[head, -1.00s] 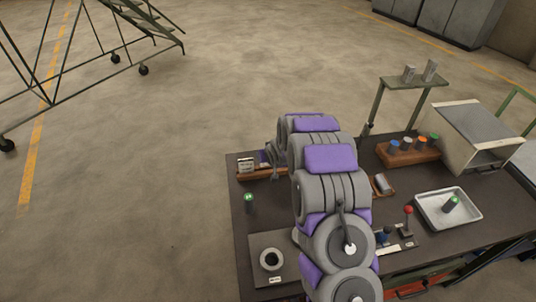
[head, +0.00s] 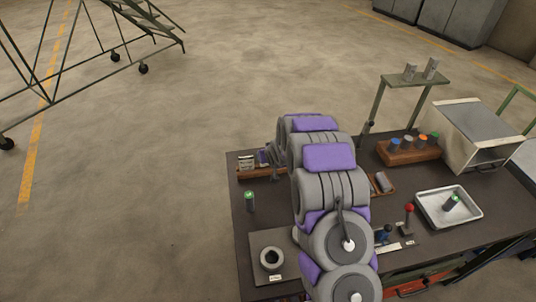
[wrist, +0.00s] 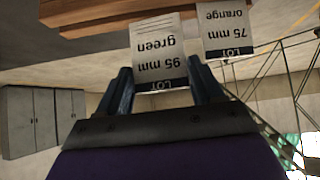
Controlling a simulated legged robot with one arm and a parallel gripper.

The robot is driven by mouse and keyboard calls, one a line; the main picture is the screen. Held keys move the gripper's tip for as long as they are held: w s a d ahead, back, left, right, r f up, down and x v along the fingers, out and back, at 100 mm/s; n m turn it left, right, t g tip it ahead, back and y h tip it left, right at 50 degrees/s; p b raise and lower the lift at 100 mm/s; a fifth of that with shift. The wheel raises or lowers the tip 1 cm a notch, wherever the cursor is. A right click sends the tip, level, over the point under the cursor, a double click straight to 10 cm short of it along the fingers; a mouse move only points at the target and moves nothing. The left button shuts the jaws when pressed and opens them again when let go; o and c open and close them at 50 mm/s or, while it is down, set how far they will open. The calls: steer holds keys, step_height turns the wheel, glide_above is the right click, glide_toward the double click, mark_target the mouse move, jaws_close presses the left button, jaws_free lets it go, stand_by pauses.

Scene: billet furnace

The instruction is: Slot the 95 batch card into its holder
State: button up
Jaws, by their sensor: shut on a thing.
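The 95 batch card (wrist: 160,52) reads "95 mm green" and appears upside down in the wrist view. My gripper (wrist: 161,80) is shut on its LOT end, with a finger at each side. The card's other end meets the wooden holder (wrist: 100,14); I cannot tell how deep it sits in a slot. The 75 mm orange card (wrist: 227,30) stands beside it at the same holder. In the head view the holder (head: 262,174) lies along the table's far left edge, and my arm partly hides it and the gripper.
A green-topped cylinder (head: 249,201) stands on the table in front of the holder. A plate with a ring (head: 270,258) lies nearer. A wooden block with several coloured cylinders (head: 408,153), a white tray (head: 425,213) and a metal box (head: 465,130) are at the right.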

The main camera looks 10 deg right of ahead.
steer(key=shift+f, duration=0.4)
steer(key=o, duration=0.9)
steer(key=shift+o, duration=0.2)
steer(key=shift+s+r, duration=0.1)
steer(key=p+v, duration=0.1)
steer(key=v, duration=1.6)
steer(key=s+r+g+b, duration=0.1)
steer(key=s+r+g, duration=0.2)
steer(key=s, duration=1.2)
steer(key=s+a+r+g+b, duration=0.1)
steer(key=s+r+g, duration=0.3)
steer(key=s, duration=1)
steer(key=s+r+m+g+b, duration=0.1)
steer(key=s+r+g, duration=0.2)
steer(key=s, duration=1.2)
steer(key=shift+s+a+r+g+h, duration=0.15)
steer(key=shift+s+a+g+h, duration=0.05)
steer(key=shift+s+g+h, duration=0.2)
